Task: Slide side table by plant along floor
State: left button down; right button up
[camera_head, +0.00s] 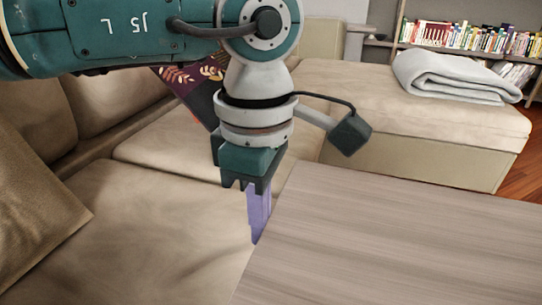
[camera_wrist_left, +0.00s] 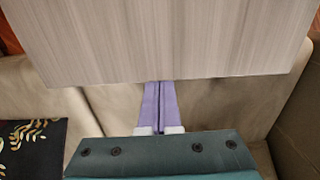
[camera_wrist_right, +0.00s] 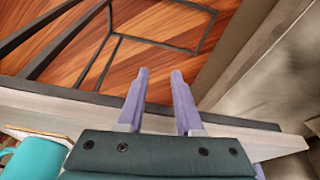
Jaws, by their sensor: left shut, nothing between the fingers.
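The side table has a greyish wood-grain top (camera_head: 400,245) that fills the lower right of the head view; it also shows across the top of the left wrist view (camera_wrist_left: 160,40). My left gripper (camera_head: 257,238) points down at the table's left edge, its purple fingers (camera_wrist_left: 159,86) pressed together and empty. The fingertips are at the edge; I cannot tell if they touch it. My right gripper (camera_wrist_right: 160,73) shows only in the right wrist view. Its fingers are apart with nothing between them, above wood floor and a dark metal frame (camera_wrist_right: 112,36). I see no plant.
A beige sofa (camera_head: 150,240) lies left of and behind the table, with a patterned cushion (camera_head: 190,95) and a folded blanket (camera_head: 455,78). Bookshelves (camera_head: 470,38) stand behind. A teal mug (camera_wrist_right: 35,158) is near my right gripper. Wood floor (camera_wrist_right: 185,60) shows there.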

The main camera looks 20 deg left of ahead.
pick_arm(q)
jog(key=shift+d, duration=0.6)
jog(key=shift+a, duration=0.1)
jog(key=shift+r, duration=0.1)
